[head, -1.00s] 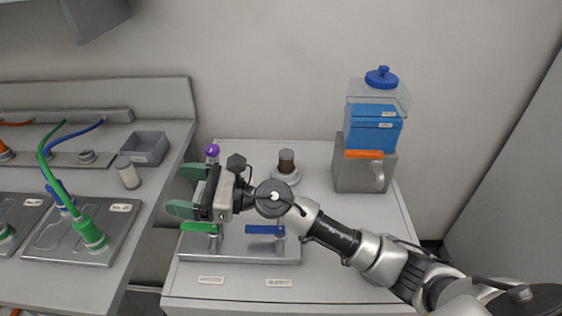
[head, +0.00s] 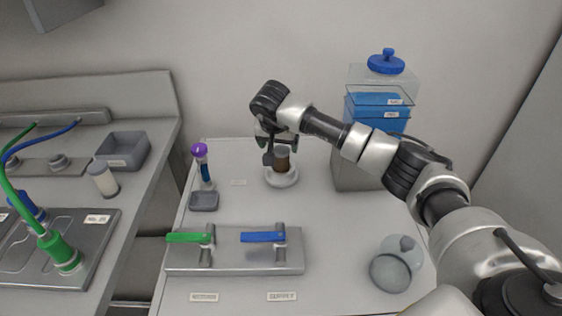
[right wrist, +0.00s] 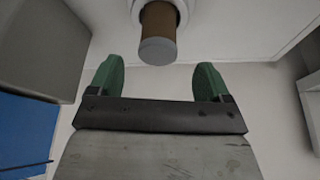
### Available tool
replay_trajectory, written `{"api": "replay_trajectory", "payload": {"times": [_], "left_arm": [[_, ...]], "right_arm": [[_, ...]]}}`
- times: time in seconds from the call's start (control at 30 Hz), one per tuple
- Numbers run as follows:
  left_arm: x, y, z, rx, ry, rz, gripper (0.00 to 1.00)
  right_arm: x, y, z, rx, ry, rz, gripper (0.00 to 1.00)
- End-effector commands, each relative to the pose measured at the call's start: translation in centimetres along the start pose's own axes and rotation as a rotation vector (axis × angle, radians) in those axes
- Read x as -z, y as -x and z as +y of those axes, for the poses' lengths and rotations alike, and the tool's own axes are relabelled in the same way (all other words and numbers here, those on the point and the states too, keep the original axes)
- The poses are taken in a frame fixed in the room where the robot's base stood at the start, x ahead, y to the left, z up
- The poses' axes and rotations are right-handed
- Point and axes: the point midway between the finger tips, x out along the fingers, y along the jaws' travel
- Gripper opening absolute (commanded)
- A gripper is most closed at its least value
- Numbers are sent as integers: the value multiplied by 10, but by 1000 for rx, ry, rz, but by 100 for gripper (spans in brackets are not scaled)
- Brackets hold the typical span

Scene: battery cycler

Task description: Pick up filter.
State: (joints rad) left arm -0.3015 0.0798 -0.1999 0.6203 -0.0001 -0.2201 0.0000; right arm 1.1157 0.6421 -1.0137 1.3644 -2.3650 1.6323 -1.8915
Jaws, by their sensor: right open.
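The filter (head: 282,161), a brown cylinder with a grey end, stands upright in a round white base (head: 281,181) at the back of the white cabinet top. My right gripper (head: 268,147) is at the filter in the head view, partly covering its top. In the right wrist view the filter (right wrist: 158,28) lies ahead of the green fingertips (right wrist: 157,75), roughly centred between them. The fingers are open with nothing between them. Whether they touch the filter in the head view is hidden. My left gripper is not in view.
A blue-lidded clear container (head: 383,66) stands behind my right arm. A purple-capped tube (head: 202,165) is left of the filter. A valve plate (head: 235,263) with green and blue handles is in front. A round glass vessel (head: 391,271) sits front right.

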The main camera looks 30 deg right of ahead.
Motion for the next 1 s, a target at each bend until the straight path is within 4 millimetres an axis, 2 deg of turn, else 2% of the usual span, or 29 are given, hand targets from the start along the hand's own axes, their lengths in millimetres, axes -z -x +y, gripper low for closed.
{"api": "replay_trajectory", "payload": {"times": [0.27, 0.53, 0.83, 1.0], "left_arm": [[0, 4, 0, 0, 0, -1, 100], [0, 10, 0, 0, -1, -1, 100], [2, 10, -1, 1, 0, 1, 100], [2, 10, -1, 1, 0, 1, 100]], "right_arm": [[0, -24, 1, 0, -1, -4, 79], [0, -62, 2, 3, -2, -4, 79], [1, -68, 3, 4, 0, -1, 79], [1, -68, 3, 4, -1, -1, 55]]}}
